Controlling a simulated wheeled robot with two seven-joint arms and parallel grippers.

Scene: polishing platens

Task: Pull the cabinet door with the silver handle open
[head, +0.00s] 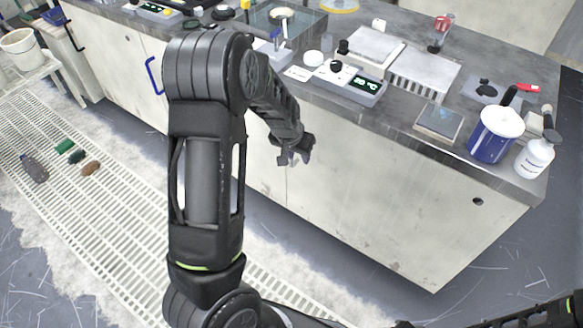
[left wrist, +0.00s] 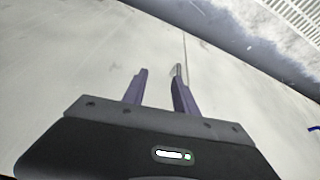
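The pale cabinet doors form the front of the bench, and a thin seam between panels (head: 287,188) runs below my left gripper (head: 300,154). The handle is not between the fingers. In the head view my gripper and arm hide the handle. My right gripper is out of view.
A blue handle (head: 153,76) and a dark handle (head: 73,35) are on panels further left.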

